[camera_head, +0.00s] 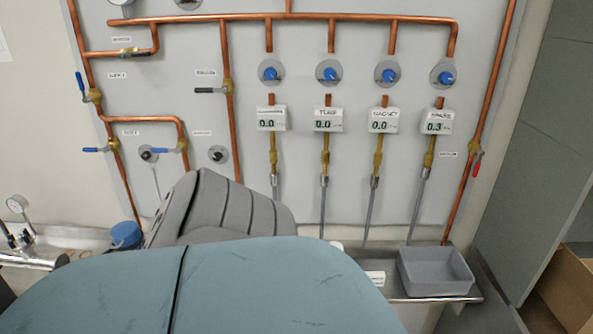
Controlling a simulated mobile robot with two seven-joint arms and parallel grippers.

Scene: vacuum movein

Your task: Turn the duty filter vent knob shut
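Two small round black-centred knobs on grey discs sit on the panel's left half: a left knob (149,154) and a right knob (218,154). A thin grey line runs down from the left knob. A small label (131,133) is above the left knob, but its text is too blurred to read surely. I cannot tell which knob is the duty filter vent knob, nor whether either is open or shut. Neither of my grippers shows in the head view.
Copper pipes run over the grey wall panel (185,60). Blue-handled valves are at its left, and several blue knobs above digital readouts at its right. A red-handled valve (477,163) is far right. A grey bin (435,270) stands lower right. The lower middle view is blocked.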

